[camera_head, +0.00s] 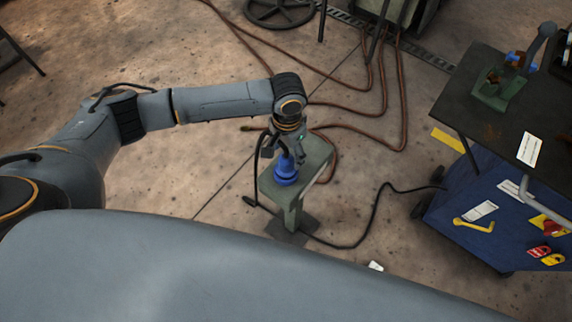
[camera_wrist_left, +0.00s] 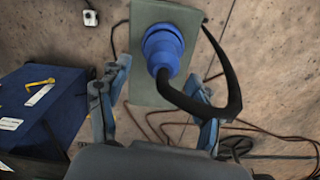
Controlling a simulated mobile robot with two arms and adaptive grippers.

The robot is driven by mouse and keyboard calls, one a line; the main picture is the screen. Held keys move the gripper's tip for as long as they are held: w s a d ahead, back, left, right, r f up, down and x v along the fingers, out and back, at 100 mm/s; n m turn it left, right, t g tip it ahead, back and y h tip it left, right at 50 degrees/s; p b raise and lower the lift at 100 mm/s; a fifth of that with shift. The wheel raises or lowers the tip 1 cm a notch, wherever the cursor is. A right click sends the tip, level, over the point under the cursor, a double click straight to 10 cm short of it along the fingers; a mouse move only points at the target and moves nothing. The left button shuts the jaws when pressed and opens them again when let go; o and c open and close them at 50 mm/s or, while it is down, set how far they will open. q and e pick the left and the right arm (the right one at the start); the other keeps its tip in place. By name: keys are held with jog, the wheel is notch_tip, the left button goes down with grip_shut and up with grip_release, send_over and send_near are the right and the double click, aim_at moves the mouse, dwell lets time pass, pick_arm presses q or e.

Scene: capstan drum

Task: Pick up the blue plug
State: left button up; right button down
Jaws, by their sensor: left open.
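The blue plug (camera_head: 286,172) stands on a small grey-green stand (camera_head: 318,160) in the head view. A black cable comes out of the plug's narrow end. In the left wrist view the blue plug (camera_wrist_left: 162,48) lies ahead, between and beyond the two fingertips of the left gripper (camera_wrist_left: 160,90). The fingers are open, with a gap on each side of the plug. The black cable (camera_wrist_left: 222,85) loops past the right finger. My right gripper is not in view.
A blue cart (camera_head: 480,215) with a dark top and tools stands at the right. Brown hoses (camera_head: 385,105) lie on the concrete floor behind the stand. A black cable (camera_head: 375,215) runs along the floor from the stand towards the cart. The floor left of the stand is mostly clear.

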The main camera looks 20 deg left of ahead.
aim_at(286, 166)
pick_arm(q)
jog(key=shift+a+f+p, duration=0.15)
jog(key=shift+f+p, duration=0.2)
jog(key=shift+f, duration=1)
jog(key=shift+a+f+p, duration=0.1)
jog(key=shift+f+p, duration=0.25)
jog(key=shift+f, duration=1)
grip_shut()
